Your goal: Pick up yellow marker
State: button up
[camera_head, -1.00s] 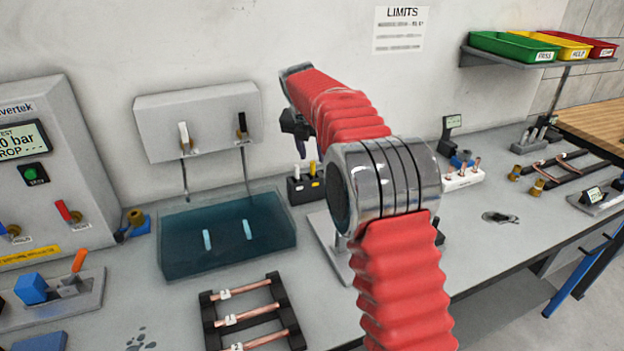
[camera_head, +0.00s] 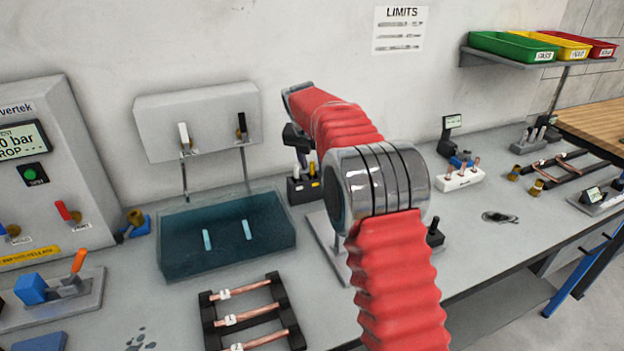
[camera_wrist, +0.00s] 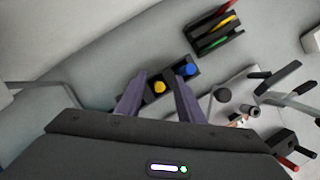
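The yellow marker (camera_head: 311,169) stands upright in a small black holder (camera_head: 306,190) at the back of the bench, right of the blue tank. My gripper (camera_head: 303,158) is just above this holder, pointing down, and hides part of it. In the wrist view the yellow marker's round top (camera_wrist: 159,87) lies between my two spread fingers (camera_wrist: 157,98). A blue-topped piece (camera_wrist: 189,69) sits beside it in the same holder, just past the right finger. My gripper is open and holds nothing. Whether a finger touches the holder cannot be told.
The blue tank (camera_head: 185,262) stands left of the holder. A grey wall box (camera_head: 160,125) hangs above it. A black rack with copper tubes (camera_head: 222,338) lies in front. A white block with copper pieces (camera_head: 462,179) is to the right. The wall is close behind.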

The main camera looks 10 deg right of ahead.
jog(key=shift+c, duration=0.7)
grip_shut()
